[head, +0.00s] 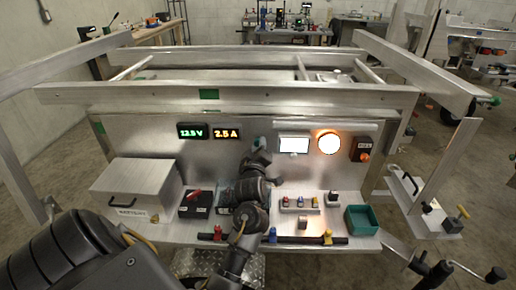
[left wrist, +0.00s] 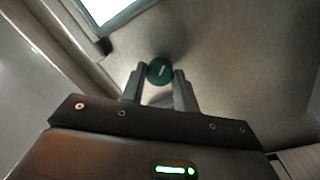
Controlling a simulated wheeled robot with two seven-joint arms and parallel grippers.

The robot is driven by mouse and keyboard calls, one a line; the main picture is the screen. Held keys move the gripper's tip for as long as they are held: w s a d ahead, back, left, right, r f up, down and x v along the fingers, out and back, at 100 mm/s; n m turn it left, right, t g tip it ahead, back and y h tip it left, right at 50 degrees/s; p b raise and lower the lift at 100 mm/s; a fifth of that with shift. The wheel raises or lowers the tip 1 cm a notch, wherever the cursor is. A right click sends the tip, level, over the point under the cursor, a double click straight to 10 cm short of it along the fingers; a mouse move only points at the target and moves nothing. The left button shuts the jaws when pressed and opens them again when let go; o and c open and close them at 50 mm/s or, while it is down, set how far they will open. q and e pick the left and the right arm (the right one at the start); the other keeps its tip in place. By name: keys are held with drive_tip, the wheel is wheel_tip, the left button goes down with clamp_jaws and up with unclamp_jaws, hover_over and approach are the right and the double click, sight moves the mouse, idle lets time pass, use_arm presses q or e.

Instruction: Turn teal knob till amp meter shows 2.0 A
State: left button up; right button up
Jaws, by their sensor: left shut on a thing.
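The teal knob (left wrist: 160,71) sits between the two fingertips of my left gripper (left wrist: 159,76) in the left wrist view. A short white mark shows on its face. In the head view the knob (head: 261,142) is on the upright aluminium panel, right of the amp meter, partly hidden by my left gripper (head: 258,157). My left gripper is shut on the knob. The amp meter (head: 227,134) glows orange and reads 2.5 A. My right gripper is not in view.
A green volt display (head: 193,131) is left of the amp meter. A lit white screen (head: 294,144) and a round lamp (head: 329,144) are right of the knob. Below, the shelf carries a metal box (head: 137,187), a black box (head: 195,203) and a teal tray (head: 361,220).

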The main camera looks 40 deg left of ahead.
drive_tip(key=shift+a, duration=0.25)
use_arm(q)
drive_tip(key=o, duration=0.7)
drive_tip(key=shift+o, duration=1.4)
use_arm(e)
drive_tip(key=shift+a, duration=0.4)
use_arm(q)
drive_tip(key=b+v, duration=0.1)
drive_tip(key=v, duration=0.6)
drive_tip(key=shift+s, duration=0.25)
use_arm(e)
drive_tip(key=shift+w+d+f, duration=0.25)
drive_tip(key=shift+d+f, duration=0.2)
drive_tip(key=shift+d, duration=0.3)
use_arm(q)
drive_tip(key=shift+d, duration=0.15)
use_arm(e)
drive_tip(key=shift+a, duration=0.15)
